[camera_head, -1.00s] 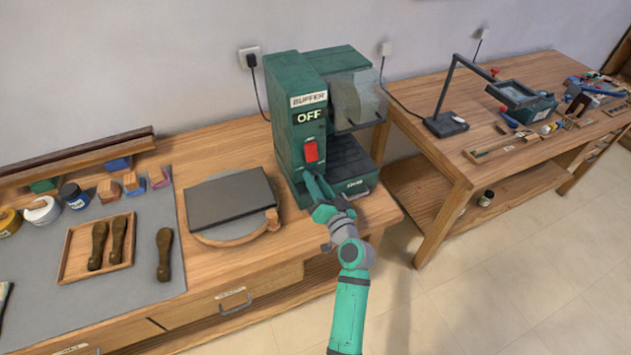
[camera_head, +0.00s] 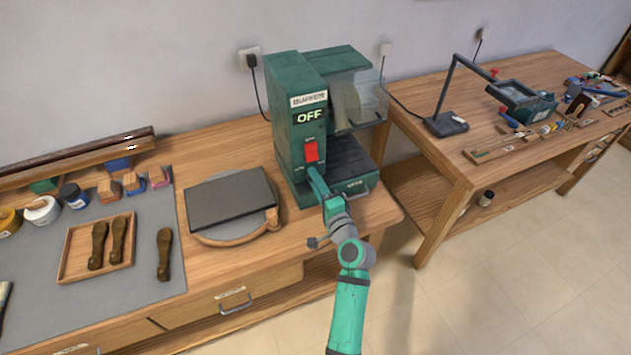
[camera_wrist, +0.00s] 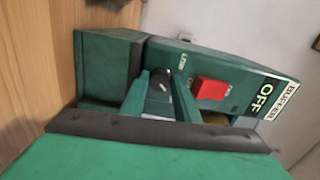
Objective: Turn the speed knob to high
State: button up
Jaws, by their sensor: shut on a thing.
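The green buffer machine (camera_head: 285,110) stands on the wooden bench, and its display (camera_head: 309,116) reads OFF. A red switch (camera_head: 311,152) is on its front and also shows in the wrist view (camera_wrist: 210,90). The dark speed knob (camera_wrist: 160,83) is below the switch on the front panel, with a small pale mark on its face. My gripper (camera_head: 315,173) is shut on the knob, one finger on each side in the wrist view (camera_wrist: 160,95). A small label, seemingly LOW, is beside the knob. The head view hides the knob behind my gripper.
A dark slab on a round wooden board (camera_head: 232,198) lies left of the machine. A clear guard (camera_head: 358,100) covers the machine's right side. A tray of wooden-handled tools (camera_head: 75,262) is farther left. A second bench (camera_head: 470,160) stands right.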

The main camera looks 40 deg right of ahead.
jog(key=shift+m, duration=0.6)
jog(key=o, duration=1)
jog(key=shift+o, duration=0.2)
jog(key=shift+f+n, duration=0.1)
jog(key=shift+n, duration=0.2)
